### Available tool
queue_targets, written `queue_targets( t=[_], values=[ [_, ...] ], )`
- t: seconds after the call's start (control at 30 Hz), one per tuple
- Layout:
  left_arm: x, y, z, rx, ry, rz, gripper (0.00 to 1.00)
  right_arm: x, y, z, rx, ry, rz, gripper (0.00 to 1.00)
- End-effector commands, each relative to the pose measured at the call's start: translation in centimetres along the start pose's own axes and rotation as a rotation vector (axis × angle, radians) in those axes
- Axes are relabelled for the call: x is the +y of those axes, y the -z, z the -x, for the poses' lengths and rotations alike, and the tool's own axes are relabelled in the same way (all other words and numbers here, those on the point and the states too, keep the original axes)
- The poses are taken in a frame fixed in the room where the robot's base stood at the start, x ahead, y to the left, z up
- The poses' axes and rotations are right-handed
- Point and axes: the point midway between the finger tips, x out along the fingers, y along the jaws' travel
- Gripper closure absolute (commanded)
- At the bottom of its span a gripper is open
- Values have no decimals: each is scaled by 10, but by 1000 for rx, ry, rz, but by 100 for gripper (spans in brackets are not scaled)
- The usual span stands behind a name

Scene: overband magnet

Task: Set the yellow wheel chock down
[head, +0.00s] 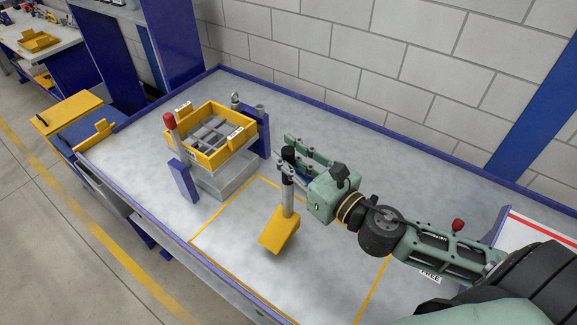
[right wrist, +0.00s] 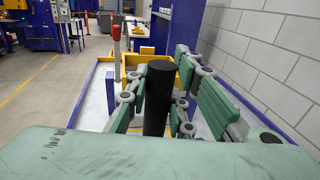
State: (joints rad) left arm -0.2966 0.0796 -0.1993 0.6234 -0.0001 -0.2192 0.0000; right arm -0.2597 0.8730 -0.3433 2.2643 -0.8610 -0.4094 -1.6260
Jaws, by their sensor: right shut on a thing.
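The yellow wheel chock (head: 278,231) is a yellow block on a grey post with a black grip at the top. In the head view it hangs tilted over the marked part of the grey table. My right gripper (head: 288,165) is shut on the chock's black grip, which also shows in the right wrist view (right wrist: 158,95) between the green fingers. Whether the block touches the table is hard to tell; it looks slightly above it. The chock's yellow block is hidden in the right wrist view. My left gripper is not in view.
A yellow tray (head: 237,145) with grey compartments sits on a grey block, with blue uprights (head: 183,181) and a red-topped post (head: 169,121) beside it. Yellow lines (head: 228,203) mark a bare table area. A blue rim (head: 330,104) edges the table before a white brick wall.

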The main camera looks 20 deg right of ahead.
Motion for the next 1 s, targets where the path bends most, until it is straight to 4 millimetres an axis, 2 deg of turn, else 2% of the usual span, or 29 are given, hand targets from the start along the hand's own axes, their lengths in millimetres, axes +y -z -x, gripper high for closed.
queue_targets(
  t=[0.2,0.3,0.7,0.73,0.93,1.0],
  values=[
    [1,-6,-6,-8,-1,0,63,0,29,0,-2,4,-3,100],
    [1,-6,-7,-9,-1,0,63,0,36,0,-4,2,-2,100],
    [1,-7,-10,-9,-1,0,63,0,41,0,-4,1,0,100],
    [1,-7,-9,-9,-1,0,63,0,42,0,0,1,1,76],
    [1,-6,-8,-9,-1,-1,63,0,42,0,1,1,0,59],
    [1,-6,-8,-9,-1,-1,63,0,42,0,1,1,0,59]
  ],
)
